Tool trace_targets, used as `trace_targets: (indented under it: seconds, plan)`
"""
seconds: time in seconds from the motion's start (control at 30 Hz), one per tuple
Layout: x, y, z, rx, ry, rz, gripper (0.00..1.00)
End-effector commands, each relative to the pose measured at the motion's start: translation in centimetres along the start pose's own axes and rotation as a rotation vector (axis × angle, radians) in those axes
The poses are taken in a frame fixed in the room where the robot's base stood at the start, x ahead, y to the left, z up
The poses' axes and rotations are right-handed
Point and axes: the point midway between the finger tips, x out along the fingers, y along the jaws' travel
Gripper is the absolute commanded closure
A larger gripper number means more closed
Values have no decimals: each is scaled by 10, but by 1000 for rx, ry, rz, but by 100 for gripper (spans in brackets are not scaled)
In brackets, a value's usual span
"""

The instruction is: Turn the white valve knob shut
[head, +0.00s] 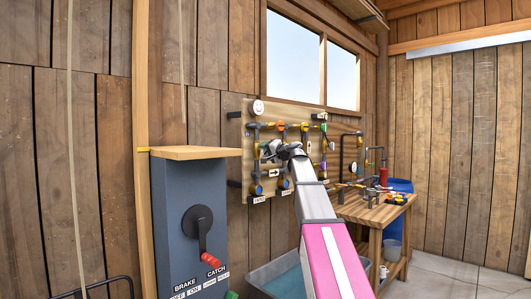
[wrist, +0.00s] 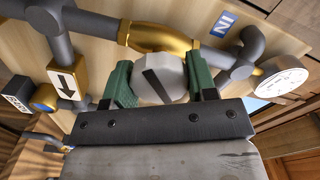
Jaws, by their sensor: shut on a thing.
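The white valve knob (wrist: 150,90) is an angular, light grey-white knob with a dark slot across its face. In the wrist view the slot slants from upper left to lower right. It sits beside a brass valve body (wrist: 160,37) on a grey pipe. The green fingers of my gripper (wrist: 160,78) are closed on the knob's two sides. In the head view my gripper (head: 272,150) is at the pipe board (head: 232,110), and the knob is hidden behind it.
A white gauge (wrist: 284,82) and an arrow label (wrist: 67,84) are close to the gripper. In the head view a grey lever box (head: 175,235) stands front left. A wooden table (head: 365,212) with pipes stands right of my arm. The floor (head: 450,285) at right is clear.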

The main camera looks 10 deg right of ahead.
Motion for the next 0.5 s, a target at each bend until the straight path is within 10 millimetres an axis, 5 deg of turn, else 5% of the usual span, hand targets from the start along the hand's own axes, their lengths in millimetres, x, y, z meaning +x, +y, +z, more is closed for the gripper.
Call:
trace_targets:
  seconds: [0.5]
  plan:
    - [0,1,0,464,0,1,72]
